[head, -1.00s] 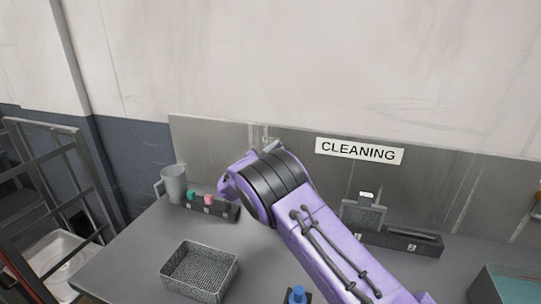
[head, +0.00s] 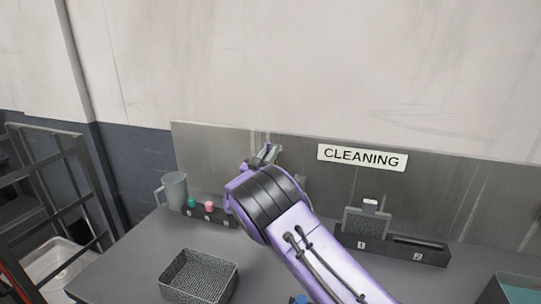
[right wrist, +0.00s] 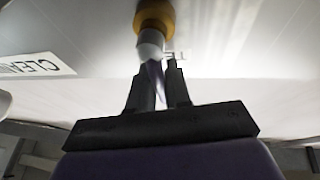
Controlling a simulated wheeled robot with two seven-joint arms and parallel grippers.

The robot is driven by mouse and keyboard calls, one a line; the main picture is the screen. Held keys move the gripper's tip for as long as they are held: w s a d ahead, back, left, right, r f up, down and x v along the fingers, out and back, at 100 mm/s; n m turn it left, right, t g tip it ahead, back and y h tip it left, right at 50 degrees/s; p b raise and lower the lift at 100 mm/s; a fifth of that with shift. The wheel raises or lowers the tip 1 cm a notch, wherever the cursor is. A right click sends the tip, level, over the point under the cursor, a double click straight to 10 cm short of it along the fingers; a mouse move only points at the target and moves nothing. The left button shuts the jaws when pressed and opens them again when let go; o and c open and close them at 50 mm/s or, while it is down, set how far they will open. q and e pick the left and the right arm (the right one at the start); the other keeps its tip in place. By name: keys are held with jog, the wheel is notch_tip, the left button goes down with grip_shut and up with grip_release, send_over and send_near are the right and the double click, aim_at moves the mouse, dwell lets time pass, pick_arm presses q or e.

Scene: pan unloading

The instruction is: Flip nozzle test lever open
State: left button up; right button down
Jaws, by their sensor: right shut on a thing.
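In the right wrist view, a yellow collar (right wrist: 154,17) with a rounded white end (right wrist: 150,50) hangs above my fingers. A thin purplish lever piece (right wrist: 156,76) runs from the white end down between the fingers. My right gripper (right wrist: 164,75) is shut on this piece. In the head view my right gripper (head: 265,154) is small and close to the metal back panel, and my purple wrist hides most of the lever area. My left gripper is in neither view.
A wire basket (head: 198,277) stands on the grey counter (head: 125,262). A grey jug (head: 174,190) and a black holder with coloured items (head: 209,214) stand behind it. A numbered black rack (head: 390,246) is at the right, below the CLEANING sign (head: 362,157). A blue-lined tub (head: 520,293) is at the lower right.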

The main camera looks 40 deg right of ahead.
dwell(0.4)
jog(key=c, duration=1.1)
grip_release()
jog(key=shift+c, duration=0.2)
jog(key=b+v, duration=0.3)
jog(key=v, duration=0.7)
jog(key=shift+a+f+b, duration=0.15)
jog(key=shift+a+b, duration=0.1)
jog(key=shift+b, duration=0.15)
